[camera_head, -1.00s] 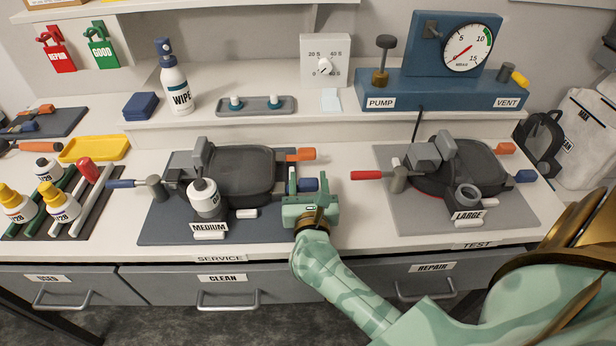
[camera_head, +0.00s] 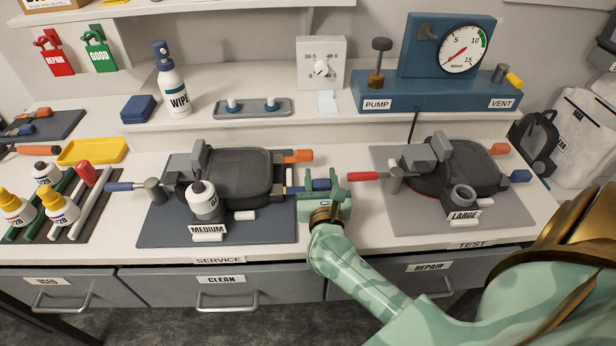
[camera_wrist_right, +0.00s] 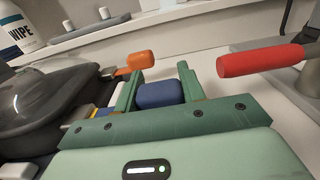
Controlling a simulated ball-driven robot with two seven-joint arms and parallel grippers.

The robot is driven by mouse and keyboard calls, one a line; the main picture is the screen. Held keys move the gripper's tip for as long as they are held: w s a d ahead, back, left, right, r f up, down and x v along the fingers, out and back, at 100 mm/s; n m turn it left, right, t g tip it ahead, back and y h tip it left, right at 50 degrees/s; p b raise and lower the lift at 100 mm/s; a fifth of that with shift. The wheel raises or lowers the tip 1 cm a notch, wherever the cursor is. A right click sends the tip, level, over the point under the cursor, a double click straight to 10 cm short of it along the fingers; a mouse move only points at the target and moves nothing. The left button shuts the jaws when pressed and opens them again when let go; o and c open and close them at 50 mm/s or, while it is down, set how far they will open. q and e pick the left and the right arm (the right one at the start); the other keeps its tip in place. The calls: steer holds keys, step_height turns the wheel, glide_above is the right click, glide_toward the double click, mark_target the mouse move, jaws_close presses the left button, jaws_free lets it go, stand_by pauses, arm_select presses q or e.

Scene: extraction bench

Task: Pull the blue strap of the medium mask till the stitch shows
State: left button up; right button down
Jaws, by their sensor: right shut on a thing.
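The medium mask (camera_head: 240,178) is dark grey and lies on a grey mat on the bench, with a MEDIUM label in front. My right gripper (camera_head: 322,186) is at its right side, shut on the blue strap's end tab (camera_head: 320,184). In the right wrist view the blue tab (camera_wrist_right: 159,95) sits between the two green fingers (camera_wrist_right: 158,92). A stretch of strap (camera_head: 291,189) shows between the mask and the gripper, with a small yellow patch (camera_wrist_right: 103,112) in the wrist view. My left gripper is out of view.
An orange tab (camera_head: 298,156) is just behind the gripper. A red-handled part (camera_head: 363,176) of the large mask's stand lies close to the right. The large mask (camera_head: 465,168) is on its own mat. Drawers (camera_head: 222,290) are below the bench edge.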

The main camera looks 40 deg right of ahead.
steer(key=shift+s+d, duration=0.1)
steer(key=shift+d, duration=0.05)
steer(key=c, duration=1.1)
jaws_free()
steer(key=v, duration=1.6)
steer(key=shift+s, duration=0.2)
